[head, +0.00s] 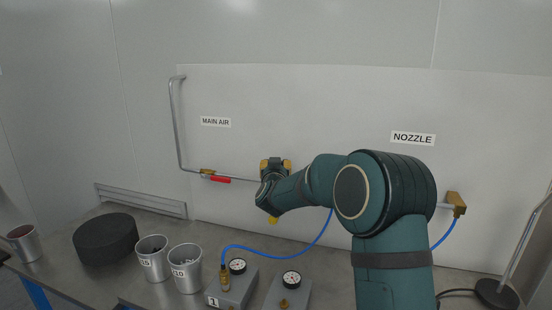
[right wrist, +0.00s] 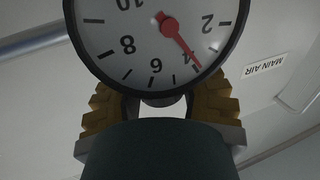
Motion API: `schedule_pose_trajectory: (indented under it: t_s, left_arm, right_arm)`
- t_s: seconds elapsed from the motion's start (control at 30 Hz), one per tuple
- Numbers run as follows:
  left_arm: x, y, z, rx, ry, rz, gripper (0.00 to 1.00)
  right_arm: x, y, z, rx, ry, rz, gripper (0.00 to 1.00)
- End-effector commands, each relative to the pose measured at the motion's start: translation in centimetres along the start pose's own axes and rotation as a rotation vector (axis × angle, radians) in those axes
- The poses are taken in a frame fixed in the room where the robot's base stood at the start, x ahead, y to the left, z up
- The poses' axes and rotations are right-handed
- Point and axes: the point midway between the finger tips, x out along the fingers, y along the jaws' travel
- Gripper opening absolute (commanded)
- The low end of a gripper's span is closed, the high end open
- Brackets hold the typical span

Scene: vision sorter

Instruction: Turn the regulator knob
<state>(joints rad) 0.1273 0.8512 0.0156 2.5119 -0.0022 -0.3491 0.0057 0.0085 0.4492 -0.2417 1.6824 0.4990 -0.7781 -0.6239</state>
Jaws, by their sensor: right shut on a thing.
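My right gripper (head: 275,164) is at the back wall, along the air pipe to the right of the MAIN AIR label. In the right wrist view its two yellow ribbed fingers (right wrist: 160,104) are shut on the regulator knob, one on each side. The knob itself is mostly hidden behind my own teal wrist part. A small dark part of the regulator (right wrist: 160,99) shows between the fingers, under the gauge. The round white pressure gauge (right wrist: 158,45) has a red needle pointing close to 4. My left gripper is in neither view.
A red-handled valve (head: 220,179) sits on the pipe to the left. Below are metal cups (head: 153,262), a dark round block (head: 105,240) and two grey gauge boxes (head: 236,290) with a blue hose (head: 275,256). A NOZZLE fitting (head: 456,202) is on the right.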

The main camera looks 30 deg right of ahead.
Motion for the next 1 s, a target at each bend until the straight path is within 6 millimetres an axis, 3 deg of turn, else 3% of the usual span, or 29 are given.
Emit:
schedule_pose_trajectory:
  t_s: [0.03,0.2,0.6,1.0]
  left_arm:
    - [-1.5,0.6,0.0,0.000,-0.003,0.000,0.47]
    - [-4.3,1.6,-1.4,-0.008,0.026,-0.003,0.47]
    - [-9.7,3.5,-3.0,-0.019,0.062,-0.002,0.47]
    - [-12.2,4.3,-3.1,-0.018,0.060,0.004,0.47]
  right_arm:
    - [0.0,-0.4,-0.7,-0.003,-0.001,0.035,0.07]
    - [0.0,-0.3,-0.8,-0.003,0.000,0.197,0.07]
    - [0.1,-0.2,-0.6,0.002,0.004,0.576,0.07]
    - [0.2,-0.1,-0.3,0.004,0.004,0.854,0.07]
